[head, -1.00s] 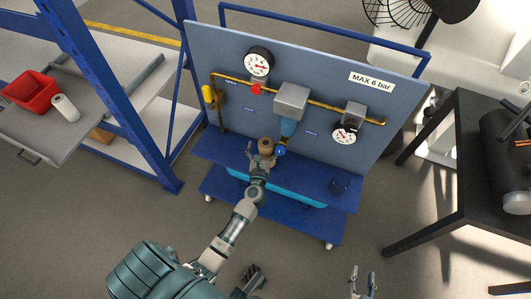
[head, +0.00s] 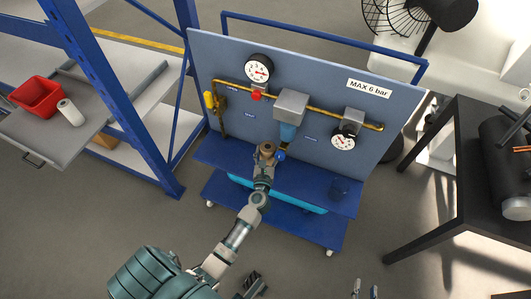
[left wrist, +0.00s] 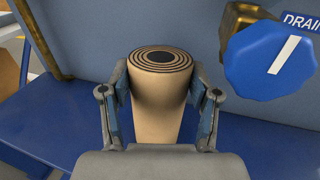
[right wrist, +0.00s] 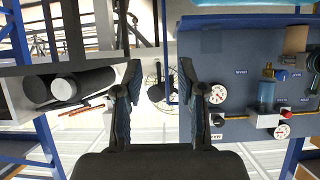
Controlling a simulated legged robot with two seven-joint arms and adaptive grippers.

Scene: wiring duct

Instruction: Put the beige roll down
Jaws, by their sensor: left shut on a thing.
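The beige roll (head: 267,149) stands upright at the blue shelf in front of the gauge panel. In the left wrist view its dark ringed top (left wrist: 160,60) faces me and its plain side (left wrist: 158,105) runs down between the fingers. My left gripper (head: 264,157) is shut on it, one finger on each side, as the left wrist view (left wrist: 160,110) shows. The roll's lower end is hidden by my gripper, so I cannot tell whether it touches the shelf. My right gripper (head: 365,291) is at the bottom edge of the head view; its fingers are apart and empty (right wrist: 160,85).
A blue drain knob (left wrist: 269,60) is close to the right of the roll. A red bin (head: 36,97) and a white roll (head: 71,112) are on the left bench.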

